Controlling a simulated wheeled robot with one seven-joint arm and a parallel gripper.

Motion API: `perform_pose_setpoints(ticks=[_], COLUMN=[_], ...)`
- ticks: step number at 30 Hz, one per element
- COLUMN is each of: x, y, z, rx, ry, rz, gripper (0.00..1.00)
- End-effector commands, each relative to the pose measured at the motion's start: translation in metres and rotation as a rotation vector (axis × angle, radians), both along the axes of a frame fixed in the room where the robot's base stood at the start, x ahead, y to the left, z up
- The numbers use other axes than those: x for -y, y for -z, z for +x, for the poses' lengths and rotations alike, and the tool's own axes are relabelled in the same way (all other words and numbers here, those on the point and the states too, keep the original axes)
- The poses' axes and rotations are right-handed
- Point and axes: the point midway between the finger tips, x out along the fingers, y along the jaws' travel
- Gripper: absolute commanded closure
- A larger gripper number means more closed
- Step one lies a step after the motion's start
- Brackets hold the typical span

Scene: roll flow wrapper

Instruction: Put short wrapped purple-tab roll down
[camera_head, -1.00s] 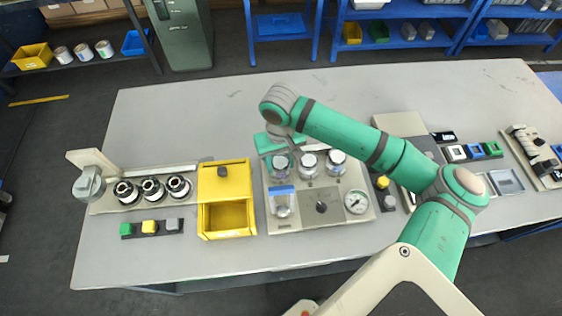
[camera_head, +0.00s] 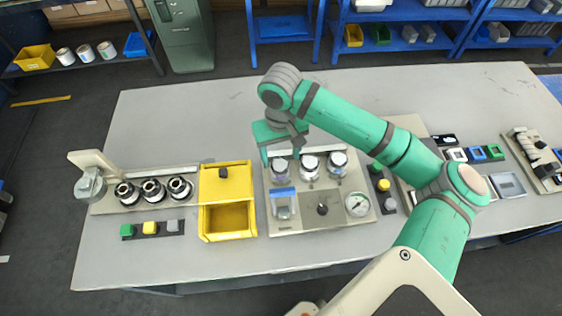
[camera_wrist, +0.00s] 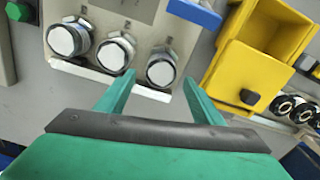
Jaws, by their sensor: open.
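My gripper (camera_head: 281,156) is open and empty, at the back edge of the middle station (camera_head: 290,228). In the wrist view its two fingers (camera_wrist: 157,84) are spread apart, with the station's white back strip (camera_wrist: 100,79) and a round white-faced canister (camera_wrist: 161,70) showing beyond the gap. Three silver-topped canisters stand in a row on the station; the middle one (camera_head: 309,164) is clear of my gripper.
A yellow bin (camera_head: 228,238) stands left of the station, and three black-and-silver rollers (camera_head: 153,190) are farther left. A clear blue-topped container (camera_head: 283,208) and a dial gauge (camera_head: 358,205) are on the station's front. The table behind (camera_head: 190,115) is largely bare.

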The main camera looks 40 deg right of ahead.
Motion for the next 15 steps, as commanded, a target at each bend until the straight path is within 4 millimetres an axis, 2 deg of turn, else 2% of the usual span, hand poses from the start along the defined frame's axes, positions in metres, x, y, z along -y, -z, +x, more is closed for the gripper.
perform_pose_setpoints(ticks=[6,10,15], x=[0.000,-0.001,-0.001], y=[-0.041,-0.055,-0.064], z=[0.001,0.001,0.000], rx=[0.002,0.000,0.000], ry=[-0.003,-0.002,-0.002], rz=[-0.002,-0.001,0.000], gripper=[0.39,0.39,0.39])
